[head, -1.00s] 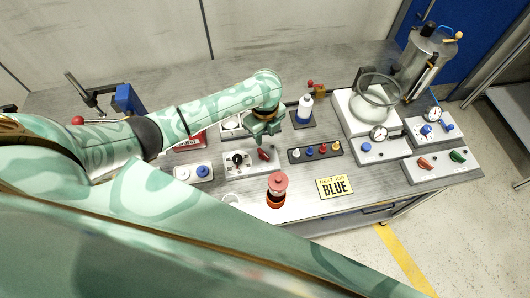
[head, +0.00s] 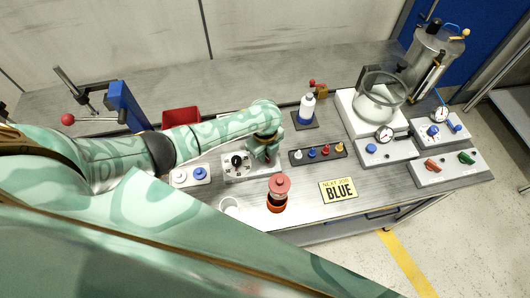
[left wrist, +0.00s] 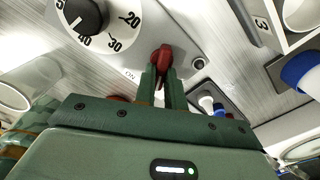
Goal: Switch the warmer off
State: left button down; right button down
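The panel with the black dial (head: 237,161) lies left of the table's middle. In the left wrist view the dial (left wrist: 83,14) shows numbers such as 20, 30 and 40. Beside it on the same panel is a red switch knob (left wrist: 163,56). My left gripper (head: 265,153) is down at this knob and hides most of it in the head view. In the left wrist view its two fingers (left wrist: 161,75) stand close together, one on each side of the red knob, and look shut on it. My right gripper is not in view.
A panel with a blue button (head: 200,174) stands left. A strip of coloured pegs (head: 318,153) and a white bottle (head: 306,107) are right. A glass vessel (head: 380,97) stands further right.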

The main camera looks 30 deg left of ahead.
pick_arm(q)
jog(key=shift+r+n+p, duration=0.2)
jog(key=shift+n+p, duration=0.3)
jog(key=shift+p, duration=0.3)
jog(key=shift+w+f, duration=0.1)
jog(key=shift+f, duration=0.15)
jog(key=c, duration=1.5)
grip_release()
jog(key=shift+o, duration=0.2)
notch_tip(320, 180, up, 16)
jog(key=p, duration=0.6)
jog(key=shift+r, duration=0.2)
jog(key=shift+d+f, duration=0.1)
